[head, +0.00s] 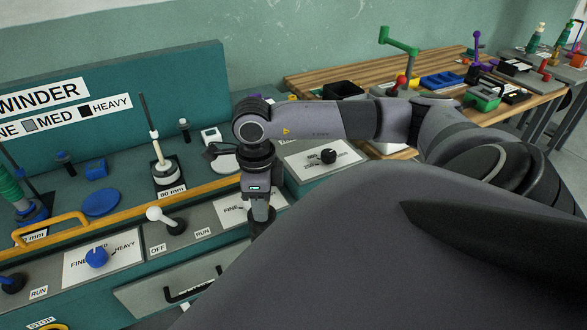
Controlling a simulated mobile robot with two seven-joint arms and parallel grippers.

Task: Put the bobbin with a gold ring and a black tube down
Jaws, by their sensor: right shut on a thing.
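My right gripper (262,213) points down in front of the winder's control panel, its arm coming in from the right. It is shut on a small dark thing (262,225) mostly hidden by the fingers. I cannot make out a gold ring or a black tube on it. A white-based spindle (164,170) with a thin dark rod stands upright on the winder (200,75), left of and apart from my gripper. My left gripper is not in view.
A yellow rail (112,208) runs along the winder's front. A white lever (160,216), a blue knob (96,257) and a black knob (328,156) stick up from the panels. A wooden bench (310,84) at the back right holds trays and tools.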

